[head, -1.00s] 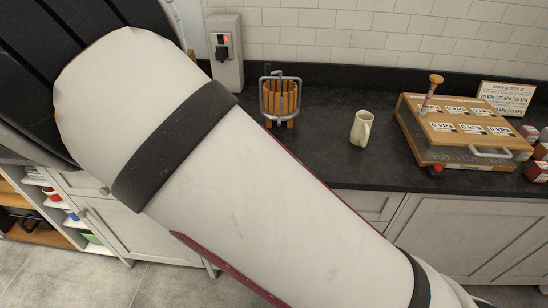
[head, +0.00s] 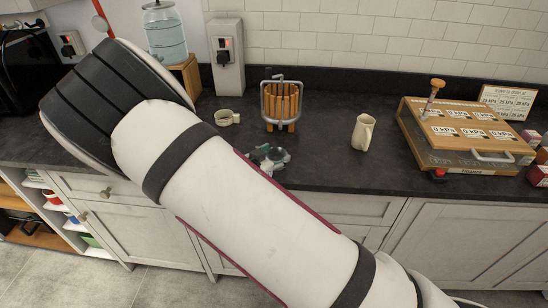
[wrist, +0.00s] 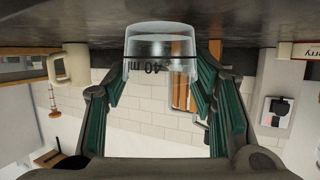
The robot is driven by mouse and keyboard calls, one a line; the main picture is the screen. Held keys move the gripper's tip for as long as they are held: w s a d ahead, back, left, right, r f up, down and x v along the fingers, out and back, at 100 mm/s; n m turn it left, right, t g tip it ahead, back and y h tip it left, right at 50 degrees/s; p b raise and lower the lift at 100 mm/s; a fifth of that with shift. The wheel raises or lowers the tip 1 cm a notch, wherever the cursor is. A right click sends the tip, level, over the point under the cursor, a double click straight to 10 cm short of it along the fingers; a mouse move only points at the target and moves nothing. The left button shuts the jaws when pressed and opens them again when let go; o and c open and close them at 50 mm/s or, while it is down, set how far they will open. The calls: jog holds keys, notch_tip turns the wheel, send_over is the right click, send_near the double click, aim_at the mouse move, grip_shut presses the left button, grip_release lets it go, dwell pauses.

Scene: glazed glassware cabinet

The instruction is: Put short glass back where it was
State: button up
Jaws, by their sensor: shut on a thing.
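The short glass (wrist: 160,48) is clear with a dark "40 ml" marking. In the wrist view, which shows the room upside down, it sits between the green-padded fingers of my gripper (wrist: 163,88). My gripper is shut on it. The dark countertop (wrist: 225,28) lies close to the glass's base; I cannot tell whether they touch. In the head view my gripper (head: 270,156) shows only partly past my white arm, over the counter's front part, and the glass is not clear there.
A wooden slatted press (head: 280,102) stands behind my gripper. A cream jug (head: 363,131) stands to the right, a small cup (head: 227,117) to the left. A wooden gauge case (head: 462,140) sits far right, a water dispenser (head: 164,38) at back left. Dark counter is clear between press and jug.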

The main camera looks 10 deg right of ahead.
jog(key=shift+f, duration=0.2)
jog(key=shift+f, duration=0.15)
jog(key=o, duration=1.3)
